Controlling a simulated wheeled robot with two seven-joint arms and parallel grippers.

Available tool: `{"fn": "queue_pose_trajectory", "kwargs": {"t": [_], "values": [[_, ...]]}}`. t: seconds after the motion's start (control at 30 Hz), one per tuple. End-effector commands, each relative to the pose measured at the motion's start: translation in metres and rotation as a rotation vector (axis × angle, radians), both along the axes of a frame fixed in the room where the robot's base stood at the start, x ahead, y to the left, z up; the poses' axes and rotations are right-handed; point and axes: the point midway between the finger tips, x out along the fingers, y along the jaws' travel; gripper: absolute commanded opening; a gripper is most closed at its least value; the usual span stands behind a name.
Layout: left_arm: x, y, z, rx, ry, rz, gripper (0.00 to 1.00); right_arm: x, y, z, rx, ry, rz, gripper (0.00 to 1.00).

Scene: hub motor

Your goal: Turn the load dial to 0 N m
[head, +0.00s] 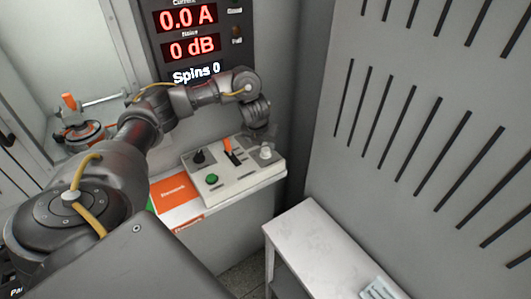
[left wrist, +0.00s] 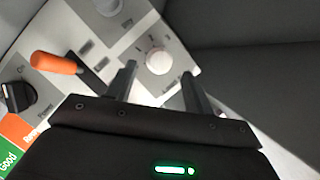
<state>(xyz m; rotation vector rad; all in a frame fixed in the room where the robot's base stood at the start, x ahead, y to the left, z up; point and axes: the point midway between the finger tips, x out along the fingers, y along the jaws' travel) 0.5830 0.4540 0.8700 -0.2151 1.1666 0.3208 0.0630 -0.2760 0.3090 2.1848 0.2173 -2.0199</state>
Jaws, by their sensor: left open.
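The load dial is a round white knob (head: 265,152) at the right end of the pale control box (head: 240,181). In the left wrist view the dial (left wrist: 158,61) lies between and just beyond my two fingertips. My left gripper (head: 262,136) is open and points down over the dial. One finger is on each side of it in the picture, and I cannot tell whether either touches. The marks around the dial are too small to read, so its setting is unclear. My right gripper is not in view.
Beside the dial on the box are an orange-handled lever (head: 228,146), a black knob (head: 198,157) and a green button (head: 212,178). A display panel (head: 190,47) behind reads 0.0 A, 0 dB and Spins 0. A grey slotted cabinet (head: 425,110) stands right.

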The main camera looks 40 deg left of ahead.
Motion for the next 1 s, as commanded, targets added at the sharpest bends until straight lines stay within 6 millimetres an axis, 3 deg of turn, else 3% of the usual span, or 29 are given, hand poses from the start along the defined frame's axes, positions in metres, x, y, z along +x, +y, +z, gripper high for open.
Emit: {"fn": "queue_pose_trajectory", "kwargs": {"t": [0.03,0.2,0.4,0.67,1.0], "values": [[0.003,0.0,-0.015,-0.001,0.002,0.002,0.52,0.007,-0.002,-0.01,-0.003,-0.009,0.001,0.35],[0.012,0.003,-0.033,-0.001,0.001,0.0,0.52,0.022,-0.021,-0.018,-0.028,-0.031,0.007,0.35],[0.016,0.004,-0.04,0.0,0.0,-0.002,0.52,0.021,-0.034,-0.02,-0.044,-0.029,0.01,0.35],[0.016,0.004,-0.039,0.0,0.0,-0.002,0.51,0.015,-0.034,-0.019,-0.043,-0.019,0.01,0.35],[0.016,0.004,-0.039,0.0,-0.001,-0.002,0.07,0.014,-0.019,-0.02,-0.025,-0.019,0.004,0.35]]}}
